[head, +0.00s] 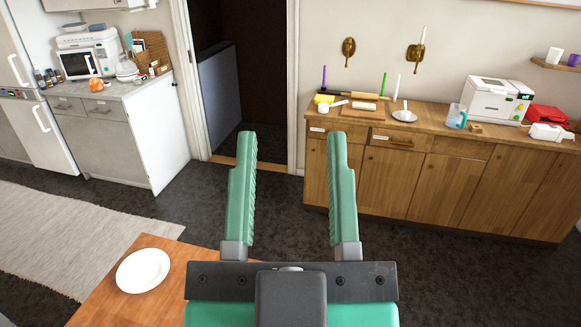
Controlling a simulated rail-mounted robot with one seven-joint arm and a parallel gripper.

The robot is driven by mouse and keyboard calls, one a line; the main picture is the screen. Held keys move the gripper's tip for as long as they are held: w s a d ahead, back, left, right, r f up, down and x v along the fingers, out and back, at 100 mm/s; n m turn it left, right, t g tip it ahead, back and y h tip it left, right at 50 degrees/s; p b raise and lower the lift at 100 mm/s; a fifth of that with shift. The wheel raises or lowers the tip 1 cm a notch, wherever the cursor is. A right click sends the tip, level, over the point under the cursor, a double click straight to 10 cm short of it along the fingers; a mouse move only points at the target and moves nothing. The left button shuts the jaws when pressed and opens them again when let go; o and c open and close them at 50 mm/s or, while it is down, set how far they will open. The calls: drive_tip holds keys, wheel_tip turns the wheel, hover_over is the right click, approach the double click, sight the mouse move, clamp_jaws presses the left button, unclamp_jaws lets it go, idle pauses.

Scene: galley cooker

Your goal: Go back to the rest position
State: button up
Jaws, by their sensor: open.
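My gripper (292,140) is in the lower middle of the head view. Its two green ribbed fingers are wide apart and point away from me. Nothing is between the fingers; dark floor and a doorway show through the gap. The gripper appears in front of a wooden table, which it partly hides.
A wooden table (100,309) with a white plate (143,270) is at the lower left. A wooden cabinet (390,185) with kitchen items on top stands at the right. A white-grey cabinet (150,140) with a microwave (76,64) stands at the left. Dark floor (200,205) between them is clear.

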wheel_tip(320, 180, up, 30)
drive_tip(key=p, duration=3)
drive_tip(key=shift+a+r, duration=0.15)
drive_tip(key=shift+r, duration=0.05)
drive_tip(key=shift+w, duration=0.1)
